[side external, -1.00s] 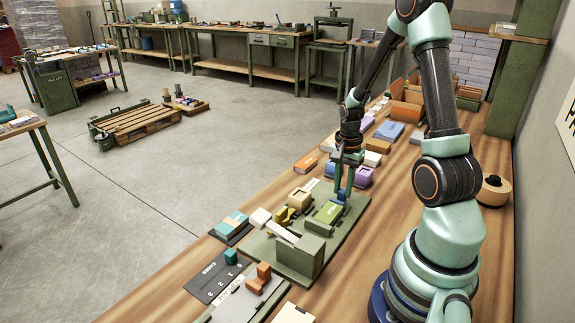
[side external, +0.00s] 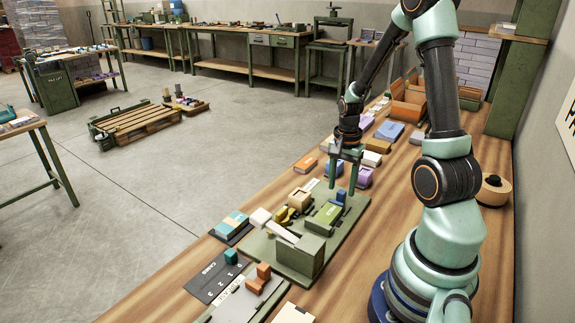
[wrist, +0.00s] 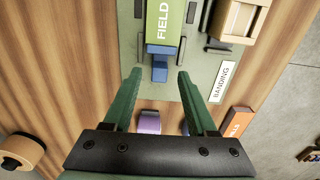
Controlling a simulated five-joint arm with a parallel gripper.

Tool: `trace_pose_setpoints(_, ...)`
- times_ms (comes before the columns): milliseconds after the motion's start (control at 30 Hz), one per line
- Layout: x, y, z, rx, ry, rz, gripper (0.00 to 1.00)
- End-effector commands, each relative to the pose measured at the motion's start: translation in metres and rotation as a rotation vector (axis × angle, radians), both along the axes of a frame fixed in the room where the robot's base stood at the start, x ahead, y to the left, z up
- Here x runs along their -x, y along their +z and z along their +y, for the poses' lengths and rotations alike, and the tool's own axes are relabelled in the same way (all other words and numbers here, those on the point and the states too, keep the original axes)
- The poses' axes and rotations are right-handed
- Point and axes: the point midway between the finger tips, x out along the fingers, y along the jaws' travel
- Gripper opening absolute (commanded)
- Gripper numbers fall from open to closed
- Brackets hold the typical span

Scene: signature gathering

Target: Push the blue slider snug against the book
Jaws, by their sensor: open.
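The green book (side external: 326,212), marked FIELD, lies on the green base plate (side external: 355,220). It also shows at the top of the wrist view (wrist: 163,22). The blue slider (side external: 341,196) stands at the far end of the book, and it shows just below the book in the wrist view (wrist: 160,68). No clear gap shows between slider and book, but I cannot tell whether they touch. My gripper (wrist: 159,73) is open, with its two green fingers spread to either side of the slider in the picture. In the side view my gripper (side external: 342,188) is above the slider, apparently holding nothing.
A tan block (side external: 300,198) and yellow pieces (side external: 284,216) stand left of the book. A white-topped lever (side external: 272,222) is nearer the camera. Purple (side external: 364,177) and orange (side external: 306,163) blocks lie beyond the plate. Bare wood lies right of the plate.

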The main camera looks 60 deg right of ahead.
Motion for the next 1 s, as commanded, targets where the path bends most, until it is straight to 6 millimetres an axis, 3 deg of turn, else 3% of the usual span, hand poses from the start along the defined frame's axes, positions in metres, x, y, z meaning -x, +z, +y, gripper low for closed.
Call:
trace_pose_setpoints(300,-0.001,0.063,0.000,0.005,0.001,-0.006,0.57)
trace_pose_setpoints(500,-0.001,0.093,0.000,0.002,0.001,-0.002,0.57)
trace_pose_setpoints(700,0.000,0.104,0.001,0.000,0.001,0.000,0.57)
trace_pose_setpoints(1000,0.000,0.105,0.001,0.000,0.003,0.000,0.57)
